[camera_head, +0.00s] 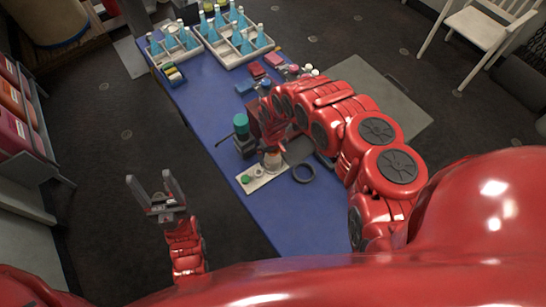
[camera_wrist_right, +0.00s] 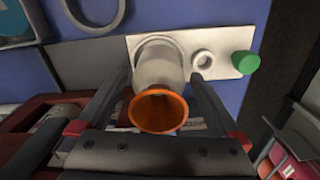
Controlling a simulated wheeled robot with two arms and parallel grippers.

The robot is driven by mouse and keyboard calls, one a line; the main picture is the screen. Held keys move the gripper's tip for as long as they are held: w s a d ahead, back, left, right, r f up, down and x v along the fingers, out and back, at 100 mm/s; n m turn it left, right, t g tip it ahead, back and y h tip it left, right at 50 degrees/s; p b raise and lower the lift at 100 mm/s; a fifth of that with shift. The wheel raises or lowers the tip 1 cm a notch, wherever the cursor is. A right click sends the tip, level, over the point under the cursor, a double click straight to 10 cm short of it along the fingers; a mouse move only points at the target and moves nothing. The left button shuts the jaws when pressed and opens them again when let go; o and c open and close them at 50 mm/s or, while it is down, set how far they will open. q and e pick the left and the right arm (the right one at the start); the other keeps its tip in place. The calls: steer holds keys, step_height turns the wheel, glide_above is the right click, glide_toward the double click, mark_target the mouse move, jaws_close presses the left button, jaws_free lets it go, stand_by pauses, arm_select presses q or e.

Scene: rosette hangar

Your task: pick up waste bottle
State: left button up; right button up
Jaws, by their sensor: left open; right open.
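The waste bottle looks pale and translucent with an orange mouth; it shows in the right wrist view (camera_wrist_right: 160,68) and partly in the head view (camera_head: 272,162). It stands at one end of a white plate (camera_wrist_right: 225,42) on the blue table. My right gripper (camera_wrist_right: 162,77) is open, with one finger on each side of the bottle; whether they touch it I cannot tell. In the head view the right hand partly hides the bottle. My left gripper (camera_head: 152,180) is open and empty, off the table's left side.
A green cap (camera_wrist_right: 246,63) and a white ring (camera_wrist_right: 204,60) lie on the plate. A dark ring (camera_head: 303,173) and a teal-topped dark device (camera_head: 242,137) are close by. Crates of blue bottles (camera_head: 235,50) stand at the far end. The table's near end is clear.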

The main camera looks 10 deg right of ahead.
steer(key=shift+d+f, duration=0.1)
steer(key=shift+f, duration=0.5)
steer(key=c, duration=1.5)
steer(key=shift+r, duration=0.2)
